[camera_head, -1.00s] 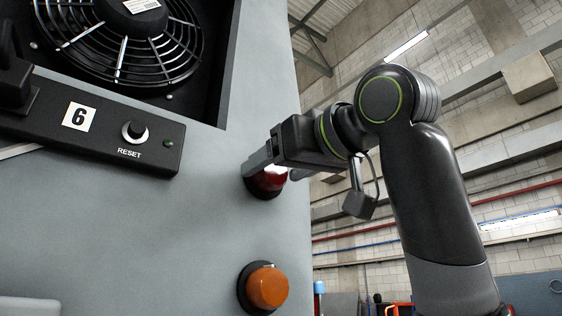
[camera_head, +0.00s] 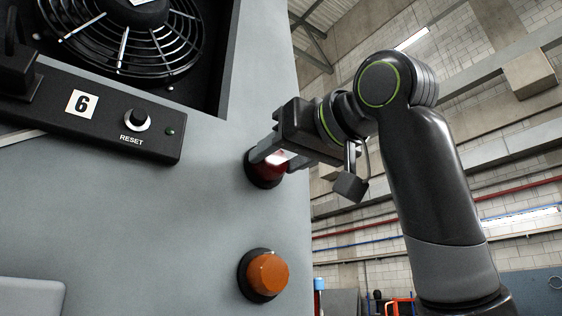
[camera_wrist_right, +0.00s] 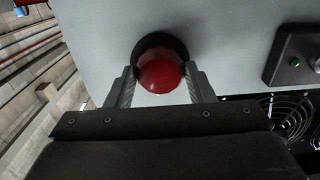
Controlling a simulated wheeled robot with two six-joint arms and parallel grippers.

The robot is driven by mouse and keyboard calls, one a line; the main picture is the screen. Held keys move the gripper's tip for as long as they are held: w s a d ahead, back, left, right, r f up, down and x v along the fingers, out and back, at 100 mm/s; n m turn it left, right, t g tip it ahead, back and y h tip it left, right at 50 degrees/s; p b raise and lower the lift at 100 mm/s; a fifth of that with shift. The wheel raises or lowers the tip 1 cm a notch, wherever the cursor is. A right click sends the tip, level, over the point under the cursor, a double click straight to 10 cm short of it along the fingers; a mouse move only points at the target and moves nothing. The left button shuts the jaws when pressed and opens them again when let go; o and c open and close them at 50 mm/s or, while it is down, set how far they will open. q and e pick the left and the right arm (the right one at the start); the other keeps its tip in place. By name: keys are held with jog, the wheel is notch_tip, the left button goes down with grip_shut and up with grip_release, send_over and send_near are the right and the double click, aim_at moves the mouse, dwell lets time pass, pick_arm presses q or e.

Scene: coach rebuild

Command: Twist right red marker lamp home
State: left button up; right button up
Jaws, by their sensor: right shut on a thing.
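The red marker lamp (camera_head: 268,172) sits in a round black base on the grey panel near its right edge. It also shows in the right wrist view (camera_wrist_right: 160,72), its dome between the two fingers. My right gripper (camera_head: 276,158) is shut on the lamp, one finger on each side, and hides part of it in the head view. In the right wrist view the gripper (camera_wrist_right: 160,84) comes from below, and the black base shows behind the dome. I cannot tell whether the lamp is fully seated. My left gripper is not in view.
An orange lamp (camera_head: 266,274) stands below the red one on the same grey panel (camera_head: 150,220). A black control box (camera_head: 110,125) with a RESET knob, a label 6 and a green light is to the left. A fan (camera_head: 125,30) is above it. Open room lies right of the panel.

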jog(key=m+b, duration=0.3)
jog(key=m, duration=0.2)
jog(key=shift+f, duration=0.1)
jog(key=shift+m+b, duration=1)
jog(key=shift+m, duration=1.5)
jog(key=o, duration=1)
jog(key=shift+c, duration=0.2)
jog(key=shift+s+d+b, duration=0.35)
jog(key=shift+s+b, duration=0.05)
jog(key=b+v, duration=0.6)
jog(key=v, duration=1)
jog(key=shift+s, duration=0.25)
